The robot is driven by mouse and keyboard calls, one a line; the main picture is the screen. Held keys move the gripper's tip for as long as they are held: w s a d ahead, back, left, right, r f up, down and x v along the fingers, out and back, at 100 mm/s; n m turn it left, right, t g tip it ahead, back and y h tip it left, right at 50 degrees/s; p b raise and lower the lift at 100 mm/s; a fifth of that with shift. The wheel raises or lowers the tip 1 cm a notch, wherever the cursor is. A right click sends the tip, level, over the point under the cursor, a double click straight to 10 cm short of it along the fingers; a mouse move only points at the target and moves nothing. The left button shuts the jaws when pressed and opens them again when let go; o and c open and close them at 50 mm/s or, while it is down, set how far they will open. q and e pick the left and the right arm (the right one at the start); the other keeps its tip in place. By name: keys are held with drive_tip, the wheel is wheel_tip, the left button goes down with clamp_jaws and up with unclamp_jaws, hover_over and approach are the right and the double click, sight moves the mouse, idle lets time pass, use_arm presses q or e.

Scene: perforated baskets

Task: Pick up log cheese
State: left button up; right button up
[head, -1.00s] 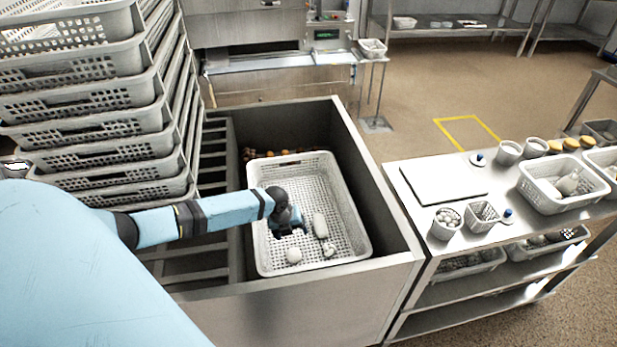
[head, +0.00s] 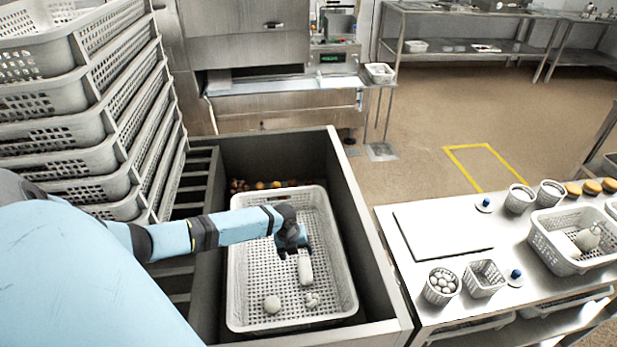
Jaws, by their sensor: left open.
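A white, log-shaped cheese (head: 305,271) lies in the white perforated basket (head: 238,290), right of its middle. A round white piece (head: 271,304) and a small lumpy white piece (head: 312,299) lie near it, toward the basket's near end. My left gripper (head: 294,252) is open over the basket, just beyond the far end of the log, and appears apart from it. Its fingers are dark and small, so the exact gap to the log cannot be told. My right gripper is not in view.
The basket sits inside a deep metal bin (head: 360,230) with raised walls. Orange and brown items (head: 262,185) lie behind it. Tall stacked baskets (head: 80,130) stand at left. A steel table (head: 400,285) at right holds a board (head: 442,232), cups and a basket (head: 560,262).

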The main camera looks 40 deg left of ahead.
sight(304, 267)
use_arm(q)
drive_tip(key=f+b, duration=0.1)
drive_tip(key=f, duration=0.1)
drive_tip(key=f+b, duration=0.3)
drive_tip(key=f, duration=0.1)
drive_tip(key=shift+w+d+f+b, duration=0.3)
drive_tip(key=shift+w+d+f, duration=0.05)
drive_tip(key=shift+w, duration=0.05)
drive_tip(key=f+b, duration=0.1)
drive_tip(key=w+f+b, duration=0.1)
drive_tip(key=f+b, duration=0.2)
drive_tip(key=f, duration=0.1)
drive_tip(key=shift+w+d+b, duration=0.25)
drive_tip(key=shift+w+b, duration=0.05)
drive_tip(key=shift+b, duration=0.1)
drive_tip(key=shift+f, duration=0.15)
drive_tip(key=c, duration=1)
drive_tip(key=shift+c, duration=0.5)
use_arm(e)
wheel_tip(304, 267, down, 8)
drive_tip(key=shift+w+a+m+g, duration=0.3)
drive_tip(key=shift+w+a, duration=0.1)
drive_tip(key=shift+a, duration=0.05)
use_arm(q)
drive_tip(key=shift+r, duration=0.2)
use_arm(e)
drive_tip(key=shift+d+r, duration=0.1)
